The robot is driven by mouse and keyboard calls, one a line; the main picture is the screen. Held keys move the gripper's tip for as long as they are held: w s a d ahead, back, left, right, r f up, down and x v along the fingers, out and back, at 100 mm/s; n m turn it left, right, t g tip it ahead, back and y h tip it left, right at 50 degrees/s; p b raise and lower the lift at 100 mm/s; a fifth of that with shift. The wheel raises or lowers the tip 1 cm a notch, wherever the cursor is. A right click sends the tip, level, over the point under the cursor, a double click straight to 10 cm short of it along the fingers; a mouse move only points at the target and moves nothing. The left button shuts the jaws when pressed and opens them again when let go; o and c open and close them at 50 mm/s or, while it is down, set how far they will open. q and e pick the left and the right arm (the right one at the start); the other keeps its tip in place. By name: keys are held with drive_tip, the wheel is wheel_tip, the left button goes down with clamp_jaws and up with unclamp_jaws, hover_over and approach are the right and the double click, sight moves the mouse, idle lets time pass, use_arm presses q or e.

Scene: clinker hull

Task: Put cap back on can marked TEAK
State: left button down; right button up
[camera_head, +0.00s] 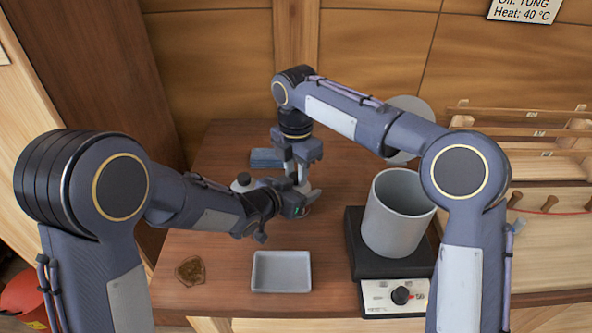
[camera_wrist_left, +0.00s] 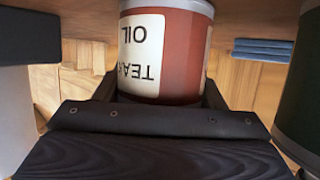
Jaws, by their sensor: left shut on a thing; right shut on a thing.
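The TEAK OIL can (camera_wrist_left: 165,55) is reddish-brown with a cream label. It fills the top middle of the left wrist view, its lettering upside down. My left gripper (camera_head: 303,203) is shut on this can; it also shows in the left wrist view (camera_wrist_left: 160,95). In the head view the can is mostly hidden by the grippers. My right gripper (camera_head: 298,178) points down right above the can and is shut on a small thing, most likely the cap. The fingers hide it, and I cannot tell whether it touches the can.
Another can (camera_head: 243,182) stands left of the grippers. A blue cloth (camera_head: 266,158) lies behind. A grey pot (camera_head: 393,225) sits on a hot plate (camera_head: 393,296) to the right. An empty tray (camera_head: 281,273) and a brown piece (camera_head: 190,271) lie in front. A wooden rack (camera_head: 525,150) stands far right.

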drive_tip(key=shift+m, duration=0.9)
drive_tip(key=o, duration=1.1)
drive_tip(key=shift+r, duration=2.3)
drive_tip(key=shift+c, duration=0.3)
